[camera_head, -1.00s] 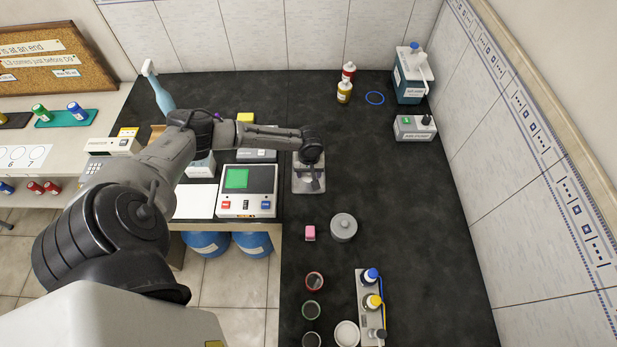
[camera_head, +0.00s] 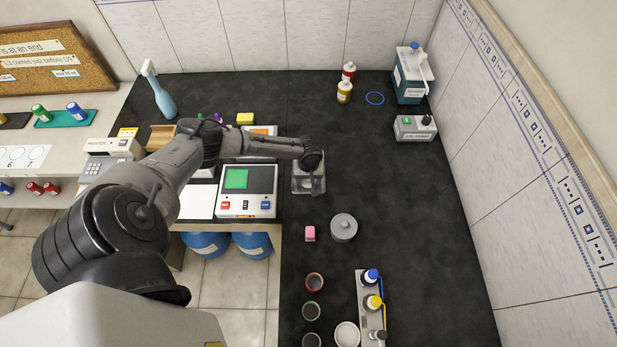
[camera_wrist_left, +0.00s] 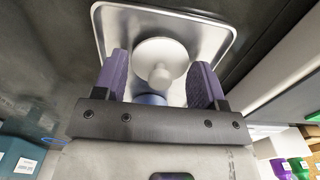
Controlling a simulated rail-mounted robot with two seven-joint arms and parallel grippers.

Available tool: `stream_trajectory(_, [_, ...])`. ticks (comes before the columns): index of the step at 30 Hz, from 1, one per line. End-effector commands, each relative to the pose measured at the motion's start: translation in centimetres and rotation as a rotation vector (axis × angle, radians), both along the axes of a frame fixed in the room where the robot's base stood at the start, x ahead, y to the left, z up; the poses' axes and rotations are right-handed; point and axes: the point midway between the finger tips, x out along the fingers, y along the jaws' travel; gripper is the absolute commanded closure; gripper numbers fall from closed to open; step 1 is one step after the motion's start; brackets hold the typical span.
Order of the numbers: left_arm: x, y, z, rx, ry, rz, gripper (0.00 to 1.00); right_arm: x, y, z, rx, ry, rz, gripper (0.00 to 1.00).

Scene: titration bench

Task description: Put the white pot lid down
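The white pot lid (camera_wrist_left: 148,52), a round disc with a knob, shows in the left wrist view over the metal tray (camera_wrist_left: 232,38). In the head view the tray (camera_head: 297,187) lies on the dark bench, partly covered by my gripper. My left gripper (camera_wrist_left: 162,66) has its two purple fingers spread, one on each side of the lid's knob, with gaps to the knob. In the head view my left gripper (camera_head: 311,181) is over the tray. A bluish thing (camera_wrist_left: 152,99) shows below the knob, partly hidden by my gripper. I cannot tell what lies directly under the lid. My right gripper is not in view.
A grey lidded pot (camera_head: 343,227) and a pink block (camera_head: 310,233) stand nearer on the bench. A device with a green screen (camera_head: 247,192) is left of the tray. A bottle rack (camera_head: 364,311) stands at the front. The bench right of the tray is clear.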

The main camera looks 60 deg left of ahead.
Motion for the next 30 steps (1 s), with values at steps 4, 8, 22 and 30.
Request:
stream_trajectory(4, [0.0, 0.0, 0.0, 0.000, 0.000, 0.000, 0.21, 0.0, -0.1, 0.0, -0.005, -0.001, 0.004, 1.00])
stream_trajectory(8, [0.0, 0.0, 0.0, 0.000, 0.000, 0.000, 0.16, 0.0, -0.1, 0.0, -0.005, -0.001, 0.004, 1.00])
stream_trajectory(22, [0.0, 0.1, 4.1, 0.001, -0.002, -0.001, 0.16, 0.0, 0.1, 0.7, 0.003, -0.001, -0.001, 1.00])
stream_trajectory(30, [0.0, 0.0, 8.9, 0.000, -0.001, -0.001, 0.16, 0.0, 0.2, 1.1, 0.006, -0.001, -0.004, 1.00])
